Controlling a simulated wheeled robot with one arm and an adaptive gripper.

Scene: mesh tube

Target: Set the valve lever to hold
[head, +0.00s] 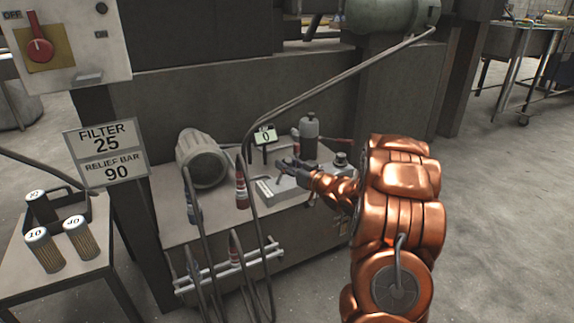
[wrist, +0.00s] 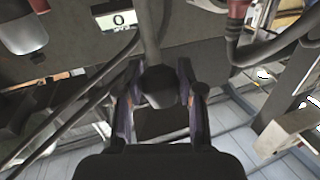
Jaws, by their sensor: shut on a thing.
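My gripper (head: 291,166) is over the grey valve block (head: 284,191) on the bench, in the middle of the head view. In the wrist view my gripper (wrist: 161,98) has its two fingers on either side of the dark knob of the valve lever (wrist: 160,82), closed on it. A grey rod runs up the picture from the knob. In the head view the lever is mostly hidden by my gripper. A small label on the block is too small to read, so I cannot tell which position the lever is in.
A small display (head: 265,137) reads 0 behind the block. Hoses with red-collared ends (head: 241,188) hang close on the left. A grey cylinder (head: 202,158), a dark bottle (head: 309,135) and a black knob (head: 341,159) stand nearby. A sign (head: 107,152) reads FILTER 25, RELIEF BAR 90.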

